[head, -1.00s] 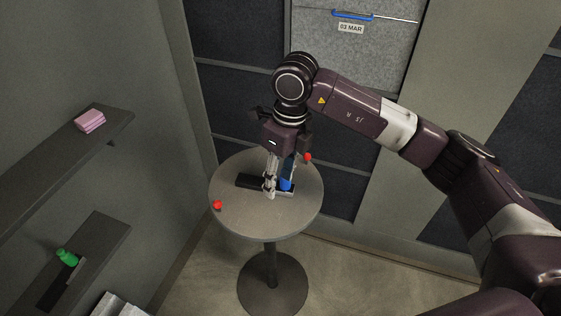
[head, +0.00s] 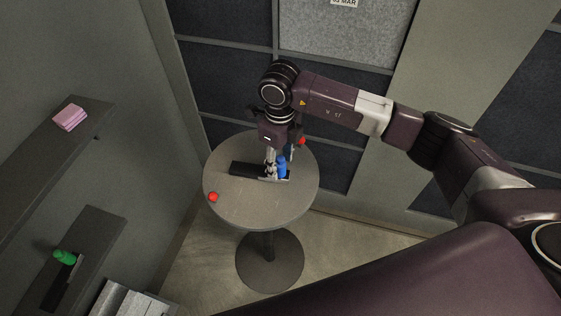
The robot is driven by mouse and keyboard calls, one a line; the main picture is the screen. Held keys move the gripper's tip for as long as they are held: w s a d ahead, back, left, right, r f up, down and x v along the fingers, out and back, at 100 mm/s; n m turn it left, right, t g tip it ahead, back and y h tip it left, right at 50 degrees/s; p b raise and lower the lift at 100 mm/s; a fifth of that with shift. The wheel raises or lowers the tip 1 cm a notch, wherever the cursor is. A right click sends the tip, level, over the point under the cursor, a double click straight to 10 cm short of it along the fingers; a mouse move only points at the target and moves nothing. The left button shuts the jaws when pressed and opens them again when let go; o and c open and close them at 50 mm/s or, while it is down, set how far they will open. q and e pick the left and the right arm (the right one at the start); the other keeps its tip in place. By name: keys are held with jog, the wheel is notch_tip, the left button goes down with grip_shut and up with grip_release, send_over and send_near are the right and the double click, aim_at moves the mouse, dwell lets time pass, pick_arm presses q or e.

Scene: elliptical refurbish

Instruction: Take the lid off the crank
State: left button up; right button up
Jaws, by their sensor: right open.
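A small assembly lies on the round table (head: 240,207). It shows a long black part (head: 247,169), a bright blue upright piece (head: 282,168) and a pale metal edge (head: 287,181). I cannot tell which piece is the crank and which its lid. My right gripper (head: 279,161) points down at the blue piece, its silver fingers open. One finger is just left of the blue piece, the other behind it to the right. Whether they touch it is too small to tell. My left gripper is out of view.
A red knob-like piece (head: 213,197) lies at the table's left edge, and another (head: 302,141) near its back right. Wall shelves at left hold a pink stack (head: 70,117) and a green bottle (head: 65,257). A panelled wall stands behind the table. The table's front is clear.

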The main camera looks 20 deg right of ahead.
jog(key=c, duration=0.8)
jog(key=shift+c, duration=0.2)
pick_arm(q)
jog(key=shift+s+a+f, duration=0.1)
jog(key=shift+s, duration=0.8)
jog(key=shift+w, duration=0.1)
pick_arm(e)
jog(key=shift+r, duration=0.1)
